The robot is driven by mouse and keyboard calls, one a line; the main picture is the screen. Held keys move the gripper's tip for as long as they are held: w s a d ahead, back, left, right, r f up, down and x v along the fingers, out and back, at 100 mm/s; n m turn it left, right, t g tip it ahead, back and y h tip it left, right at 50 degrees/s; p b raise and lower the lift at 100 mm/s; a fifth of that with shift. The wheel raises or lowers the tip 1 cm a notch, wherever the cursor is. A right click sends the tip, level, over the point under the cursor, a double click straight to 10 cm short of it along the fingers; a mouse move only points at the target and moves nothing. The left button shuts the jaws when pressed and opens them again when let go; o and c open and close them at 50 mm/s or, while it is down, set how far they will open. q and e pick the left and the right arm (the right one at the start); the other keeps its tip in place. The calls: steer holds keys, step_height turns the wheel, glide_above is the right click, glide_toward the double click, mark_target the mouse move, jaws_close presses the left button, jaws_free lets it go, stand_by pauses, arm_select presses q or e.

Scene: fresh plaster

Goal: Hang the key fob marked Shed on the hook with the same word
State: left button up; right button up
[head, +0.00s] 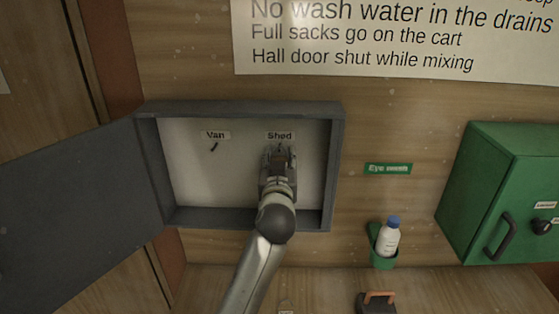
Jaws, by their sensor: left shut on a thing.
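The grey key cabinet (338,165) is open on the wall. Inside are two labels, Van (215,135) and Shed (280,135). A dark hook (214,147) sits under Van with nothing on it. My left gripper (279,158) is inside the cabinet just below the Shed label. It is shut on a small brownish thing, seemingly the key fob (278,160), whose marking I cannot read. The gripper hides most of the Shed hook, so I cannot tell if the fob touches it. My right gripper is not in view.
The cabinet's dark door (75,205) is swung open to the left. A white bottle with a blue cap (388,238) sits in a green holder at right. A green box (510,190) juts out farther right. A dark object with an orange handle (376,302) is below.

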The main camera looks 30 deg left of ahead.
arm_select(q)
steer(key=o, duration=1.1)
